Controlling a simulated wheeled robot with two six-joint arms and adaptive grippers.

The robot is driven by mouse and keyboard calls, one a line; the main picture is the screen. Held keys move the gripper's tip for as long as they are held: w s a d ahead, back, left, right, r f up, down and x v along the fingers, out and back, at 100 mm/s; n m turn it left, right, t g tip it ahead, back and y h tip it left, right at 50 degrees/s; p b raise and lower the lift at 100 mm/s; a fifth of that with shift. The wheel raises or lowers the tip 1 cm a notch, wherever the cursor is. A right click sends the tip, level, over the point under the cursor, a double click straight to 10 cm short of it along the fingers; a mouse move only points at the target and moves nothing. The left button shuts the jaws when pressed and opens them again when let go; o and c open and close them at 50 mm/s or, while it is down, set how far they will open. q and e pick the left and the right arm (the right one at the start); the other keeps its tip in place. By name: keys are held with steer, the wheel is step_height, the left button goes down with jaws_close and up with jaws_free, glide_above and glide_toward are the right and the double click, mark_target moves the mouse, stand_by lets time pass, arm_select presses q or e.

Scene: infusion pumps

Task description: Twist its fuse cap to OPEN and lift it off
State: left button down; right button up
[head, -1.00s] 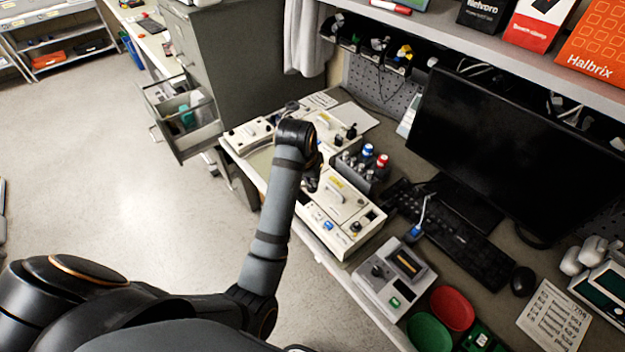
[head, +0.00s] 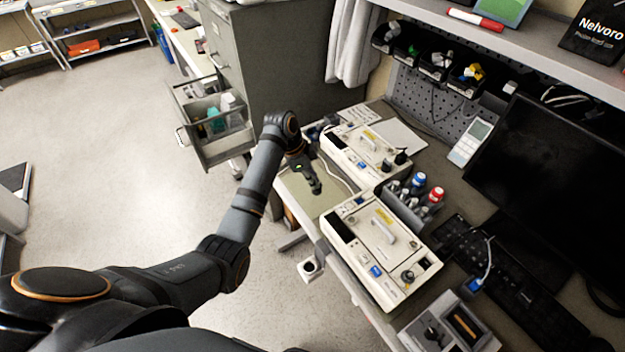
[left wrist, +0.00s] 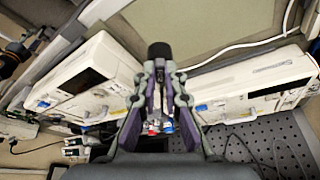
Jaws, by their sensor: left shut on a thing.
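My left gripper (head: 314,187) is above the pale green mat (head: 297,199), between two cream infusion pumps. In the left wrist view it is shut on a small black cylinder, apparently the fuse cap (left wrist: 160,50). The cap is held clear of both pumps; its height over the mat is hard to tell. The near pump (head: 347,262) has a grey handle, a blue part and a dark round fitting (head: 407,277) at its right end. The far pump (head: 345,153) has black knobs (head: 400,157) at its right end. My right gripper is out of view.
A grey rack (head: 405,207) of bottles with red and blue caps stands right of the gripper. A pale cable runs beside the mat. A monitor (head: 560,180) and keyboard (head: 515,285) are at right; an open drawer (head: 215,150) is at left. The mat looks mostly bare.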

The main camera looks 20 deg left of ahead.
arm_select(q)
steer(key=shift+w+a+f+b, duration=0.1)
steer(key=shift+f+b, duration=0.3)
steer(key=shift+f, duration=0.05)
steer(key=shift+f+b, duration=0.9)
steer(key=shift+b, duration=0.2)
steer(key=shift+f, duration=0.75)
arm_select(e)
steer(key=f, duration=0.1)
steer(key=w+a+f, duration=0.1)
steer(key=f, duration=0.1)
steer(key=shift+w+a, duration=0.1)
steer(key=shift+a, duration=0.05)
arm_select(q)
steer(key=shift+r, duration=0.1)
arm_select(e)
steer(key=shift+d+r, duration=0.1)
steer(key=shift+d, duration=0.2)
arm_select(q)
steer(key=shift+p, duration=0.45)
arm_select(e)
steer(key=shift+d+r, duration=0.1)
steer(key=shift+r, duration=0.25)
arm_select(q)
steer(key=shift+f, duration=0.3)
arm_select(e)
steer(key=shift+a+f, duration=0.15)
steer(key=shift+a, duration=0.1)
